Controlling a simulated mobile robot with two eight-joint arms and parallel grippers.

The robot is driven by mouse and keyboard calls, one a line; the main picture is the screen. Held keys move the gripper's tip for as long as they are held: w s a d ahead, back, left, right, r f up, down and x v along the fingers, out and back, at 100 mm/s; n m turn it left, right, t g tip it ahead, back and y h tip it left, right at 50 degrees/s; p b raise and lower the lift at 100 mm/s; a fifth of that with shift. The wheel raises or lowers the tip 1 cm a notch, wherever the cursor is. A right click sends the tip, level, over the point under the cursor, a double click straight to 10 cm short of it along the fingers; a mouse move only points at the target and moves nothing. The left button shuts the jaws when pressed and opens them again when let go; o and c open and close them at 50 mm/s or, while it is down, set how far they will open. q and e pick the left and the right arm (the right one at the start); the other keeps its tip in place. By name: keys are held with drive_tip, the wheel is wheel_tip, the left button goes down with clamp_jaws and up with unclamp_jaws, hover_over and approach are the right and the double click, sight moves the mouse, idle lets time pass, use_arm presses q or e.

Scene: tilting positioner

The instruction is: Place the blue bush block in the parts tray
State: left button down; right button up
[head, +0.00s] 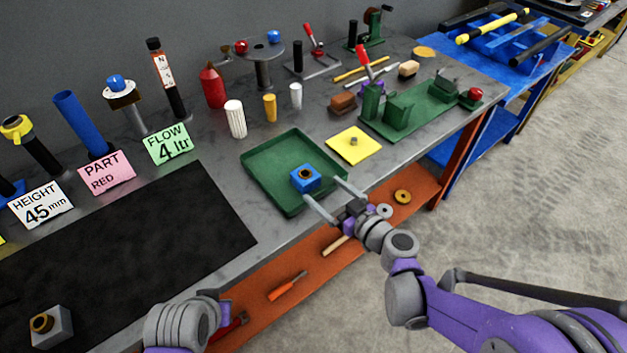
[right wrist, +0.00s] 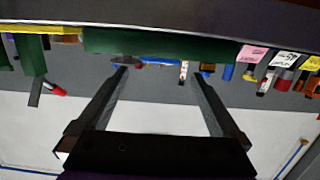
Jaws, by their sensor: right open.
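The blue bush block (head: 305,178) is a small blue block with a brass-coloured ring in its top. It sits inside the green parts tray (head: 262,158), near the tray's front right corner. My right gripper (head: 321,189) is open, with its fingers at the tray's front right edge and pointing at the block. The fingertips look close to the block, but I cannot tell whether they touch it. In the right wrist view the open fingers (right wrist: 161,73) have nothing between them, and a green wall of the tray (right wrist: 160,42) shows beyond. Part of my left arm shows at the bottom, without its fingers.
A yellow mat (head: 354,146) with a small nut lies right of the tray. A green fixture (head: 425,108) stands farther right. A black mat (head: 120,255) fills the left front, with a grey block (head: 50,328) on it. Signs and upright tools line the back.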

drive_tip(key=shift+v, duration=1.65)
drive_tip(key=s+d+f+m+g+h, duration=0.3)
drive_tip(key=s+d+g+h, duration=0.1)
drive_tip(key=s, duration=0.6)
drive_tip(key=s+d+f+m+g+h, duration=0.3)
drive_tip(key=s+d+m+g+h, duration=0.1)
drive_tip(key=s, duration=0.7)
drive_tip(key=d+h, duration=0.1)
drive_tip(key=d, duration=0.1)
drive_tip(key=shift+d+h, duration=0.3)
drive_tip(key=shift+d, duration=0.05)
drive_tip(key=shift+s+f, duration=0.15)
drive_tip(key=shift+s, duration=0.05)
